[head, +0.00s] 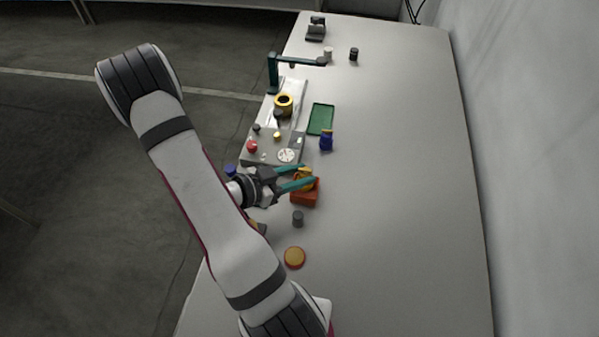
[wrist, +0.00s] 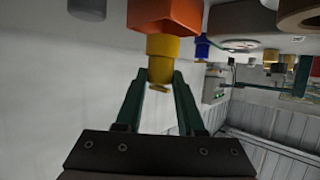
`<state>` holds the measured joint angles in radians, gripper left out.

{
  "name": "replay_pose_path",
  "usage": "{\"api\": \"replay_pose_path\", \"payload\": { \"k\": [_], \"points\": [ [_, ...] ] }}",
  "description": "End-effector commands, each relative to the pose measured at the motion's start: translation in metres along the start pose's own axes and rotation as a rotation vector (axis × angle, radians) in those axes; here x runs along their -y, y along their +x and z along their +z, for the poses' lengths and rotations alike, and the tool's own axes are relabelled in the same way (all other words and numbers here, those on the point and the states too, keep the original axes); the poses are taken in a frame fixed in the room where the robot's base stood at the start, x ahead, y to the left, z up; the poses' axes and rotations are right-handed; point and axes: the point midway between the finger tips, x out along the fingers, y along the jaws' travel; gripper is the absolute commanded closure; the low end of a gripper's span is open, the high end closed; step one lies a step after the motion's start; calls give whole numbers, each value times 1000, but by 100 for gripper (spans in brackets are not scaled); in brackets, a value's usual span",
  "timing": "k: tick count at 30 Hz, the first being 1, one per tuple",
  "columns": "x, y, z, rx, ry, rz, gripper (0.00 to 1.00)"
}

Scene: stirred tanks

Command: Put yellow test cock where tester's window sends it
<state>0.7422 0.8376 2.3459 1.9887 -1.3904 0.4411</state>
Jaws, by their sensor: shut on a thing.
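The yellow test cock (head: 306,184) is at the orange-red box (head: 305,198), near the middle of the table. In the wrist view the yellow test cock (wrist: 162,50) is a short yellow cylinder with a small tab, against the orange-red box (wrist: 165,14). I cannot tell whether it rests in the box or is just above it. My gripper (head: 304,177) has its teal fingers on either side of the cock; my gripper also shows in the wrist view (wrist: 162,76), shut on it. The tester (head: 268,157) is a grey panel with a dial and red button; its window's reading is too small to tell.
A grey cylinder (head: 297,219) and an orange-yellow disc (head: 294,257) stand nearer. A dark green stand (head: 274,72) rises behind. The table's right side is clear.

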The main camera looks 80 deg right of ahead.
Motion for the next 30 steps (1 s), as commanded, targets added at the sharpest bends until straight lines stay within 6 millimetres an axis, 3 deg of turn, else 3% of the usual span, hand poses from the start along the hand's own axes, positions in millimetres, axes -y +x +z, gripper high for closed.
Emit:
{"api": "replay_pose_path", "payload": {
  "k": [30],
  "points": [
    [0,5,12,0,0,0,100]
  ]
}}
